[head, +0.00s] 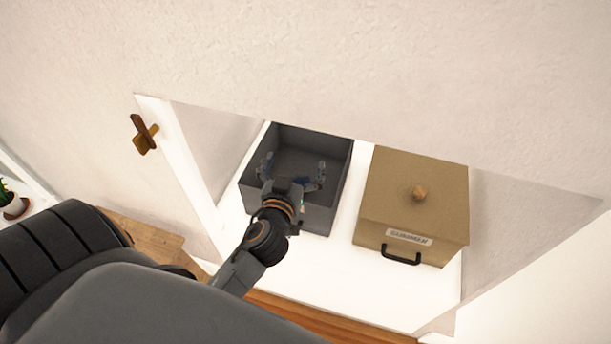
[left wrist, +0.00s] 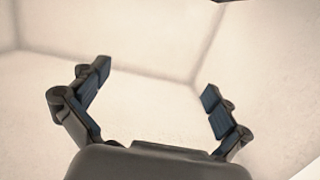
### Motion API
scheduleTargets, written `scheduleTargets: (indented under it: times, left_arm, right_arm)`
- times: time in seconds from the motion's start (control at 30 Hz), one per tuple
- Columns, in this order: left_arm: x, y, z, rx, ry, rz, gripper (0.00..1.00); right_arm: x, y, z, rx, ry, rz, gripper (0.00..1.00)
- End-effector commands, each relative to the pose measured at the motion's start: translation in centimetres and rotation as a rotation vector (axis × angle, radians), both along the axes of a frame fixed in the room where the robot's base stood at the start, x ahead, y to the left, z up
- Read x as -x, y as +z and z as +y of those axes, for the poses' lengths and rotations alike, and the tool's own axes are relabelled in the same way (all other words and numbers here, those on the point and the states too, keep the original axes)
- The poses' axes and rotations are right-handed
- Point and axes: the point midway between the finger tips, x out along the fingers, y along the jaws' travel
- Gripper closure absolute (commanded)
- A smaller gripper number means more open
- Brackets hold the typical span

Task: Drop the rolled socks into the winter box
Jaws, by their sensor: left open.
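A dark grey open box (head: 320,217) stands in the alcove, left of a tan lidded box. I read no label on it, so I cannot confirm that it is the winter box. My left gripper (head: 293,170) is open over this box, its fingers spread and apart. The left wrist view shows the same open gripper (left wrist: 156,83) with nothing between the fingers and pale walls beyond. I see no rolled socks in either view; part of the box's inside is hidden by the gripper. My right gripper is not in view.
The tan box (head: 415,190) is closed, with a knob on its lid, a black handle and a label reading SUMMER. The alcove's white floor (head: 345,280) is bare in front. A wooden peg (head: 143,134) and a potted plant (head: 13,205) are at left.

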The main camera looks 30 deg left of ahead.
Motion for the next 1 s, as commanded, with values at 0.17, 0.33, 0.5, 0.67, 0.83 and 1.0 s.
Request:
scheduleTargets:
  times: [0.17,0.33,0.5,0.67,0.83,1.0]
  left_arm:
    - [2.7,0.6,-2.4,-0.001,-0.086,0.001,0.0]
    - [5.1,1.3,-4.7,0.001,-0.163,0.003,0.0]
    - [7.4,2.2,-6.8,0.003,-0.234,0.003,0.0]
    - [9.0,2.9,-8.3,0.003,-0.283,0.002,0.0]
    - [9.9,3.4,-9.0,0.002,-0.31,0.001,0.0]
    - [10.1,3.6,-9.2,0.002,-0.316,-0.001,0.0]
  right_arm:
    - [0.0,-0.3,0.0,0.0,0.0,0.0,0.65]
    - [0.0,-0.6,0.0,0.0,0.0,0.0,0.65]
    - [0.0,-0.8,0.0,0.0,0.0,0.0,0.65]
    - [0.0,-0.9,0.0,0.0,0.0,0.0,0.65]
    - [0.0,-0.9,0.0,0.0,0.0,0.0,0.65]
    - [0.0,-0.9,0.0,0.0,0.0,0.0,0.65]
